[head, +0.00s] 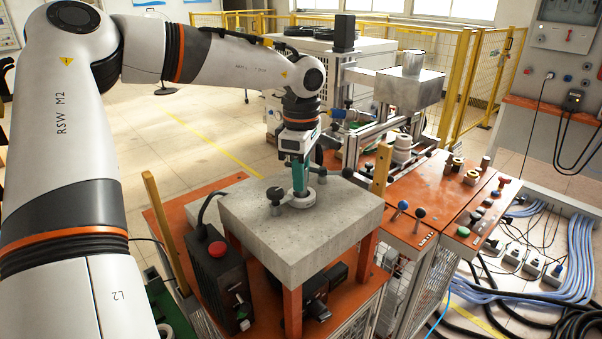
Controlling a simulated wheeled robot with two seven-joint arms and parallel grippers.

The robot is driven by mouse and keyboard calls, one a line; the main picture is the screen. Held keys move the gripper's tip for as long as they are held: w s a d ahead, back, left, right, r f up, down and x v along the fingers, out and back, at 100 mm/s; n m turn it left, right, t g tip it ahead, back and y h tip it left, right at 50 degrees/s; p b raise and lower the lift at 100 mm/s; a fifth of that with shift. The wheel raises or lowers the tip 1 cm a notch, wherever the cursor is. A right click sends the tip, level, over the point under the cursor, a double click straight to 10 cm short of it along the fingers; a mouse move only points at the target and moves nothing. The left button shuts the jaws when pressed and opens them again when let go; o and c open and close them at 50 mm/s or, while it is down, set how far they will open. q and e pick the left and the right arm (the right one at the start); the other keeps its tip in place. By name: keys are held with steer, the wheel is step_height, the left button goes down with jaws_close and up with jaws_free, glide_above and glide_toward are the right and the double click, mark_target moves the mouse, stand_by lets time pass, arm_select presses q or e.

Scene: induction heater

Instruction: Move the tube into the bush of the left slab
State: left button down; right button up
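The left slab (258,225) is a thick grey block on orange legs in the middle of the head view. A pale round ring (302,198), which looks like its bush, sits on top. My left gripper (301,187) points down right over this ring, with a teal finger close to or touching it. The gripper hides the ring's centre, and I cannot tell whether anything is between the fingers. A grey metal cylinder (413,63), possibly the tube, stands upright on a second grey block (408,91) at the back right. My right gripper is out of view.
Black knobbed clamps (275,198) stand on the slab beside the ring. An orange control panel (440,195) with knobs and levers lies to the right. Yellow fencing (470,70) stands behind.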

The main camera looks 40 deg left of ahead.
arm_select(q)
step_height(320, 180, up, 9)
steer(key=p, duration=0.6)
stand_by(1.2)
